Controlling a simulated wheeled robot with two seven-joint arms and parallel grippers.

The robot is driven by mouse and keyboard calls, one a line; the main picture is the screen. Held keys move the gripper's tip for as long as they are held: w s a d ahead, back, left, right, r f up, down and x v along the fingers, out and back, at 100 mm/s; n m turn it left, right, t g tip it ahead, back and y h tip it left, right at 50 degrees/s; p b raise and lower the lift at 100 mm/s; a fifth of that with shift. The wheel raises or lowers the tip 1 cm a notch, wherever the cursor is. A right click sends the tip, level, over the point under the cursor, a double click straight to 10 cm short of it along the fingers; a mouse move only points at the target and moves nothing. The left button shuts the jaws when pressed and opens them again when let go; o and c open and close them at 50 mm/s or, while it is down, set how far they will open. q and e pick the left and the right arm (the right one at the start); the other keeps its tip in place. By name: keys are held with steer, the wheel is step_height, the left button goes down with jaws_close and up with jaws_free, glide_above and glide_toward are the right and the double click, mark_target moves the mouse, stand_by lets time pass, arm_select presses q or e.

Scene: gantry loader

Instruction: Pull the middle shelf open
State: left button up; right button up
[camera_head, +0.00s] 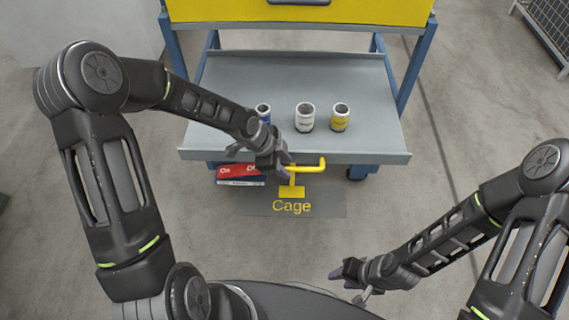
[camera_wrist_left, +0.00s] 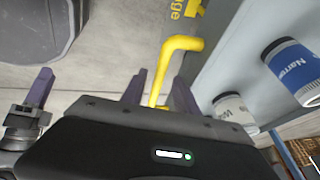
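The grey middle shelf (camera_head: 235,80) sits in a blue-legged frame below a yellow drawer front. A bent yellow handle (camera_head: 312,164) stands at its front edge, and it also shows in the left wrist view (camera_wrist_left: 180,50). My left gripper (camera_head: 284,170) is at the shelf's front edge, beside the handle in the head view. In the left wrist view its purple fingers (camera_wrist_left: 158,95) are apart, with the lower handle between them; contact is unclear. My right gripper (camera_head: 342,272) is low in front of the cart, away from the shelf; its finger gap is unclear.
Blue (camera_head: 263,109), white (camera_head: 305,118) and yellow (camera_head: 340,118) cans stand on the shelf. A red box (camera_head: 238,171) lies under its front left. A mat marked Cage (camera_head: 325,203) lies on the floor.

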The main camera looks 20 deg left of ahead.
arm_select(q)
steer(key=p+v, duration=0.2)
steer(key=v, duration=0.5)
steer(key=shift+s+r, duration=0.15)
steer(key=shift+r, duration=0.25)
stand_by(0.3)
steer(key=n, duration=0.1)
steer(key=w+n+t, duration=0.1)
steer(key=n, duration=0.1)
steer(key=shift+w+d+r+n, duration=0.15)
steer(key=shift+w+n, duration=0.15)
steer(key=shift+w, duration=0.05)
steer(key=s+d+f+n+g+p, duration=0.1)
steer(key=s+d+f+n+p, duration=0.1)
steer(key=s, duration=0.5)
steer(key=s+d+f+n+g+p, duration=0.1)
steer(key=s+d+f+n+p, duration=0.2)
steer(key=s+n, duration=0.4)
steer(key=s+d+f+n+g+p, duration=0.1)
steer(key=s+d+f+n+p, duration=0.2)
steer(key=s, duration=0.5)
steer(key=shift+s+d+f+n+p, duration=0.15)
steer(key=shift+d+f+n+p, duration=0.1)
steer(key=shift+d+n+p, duration=0.8)
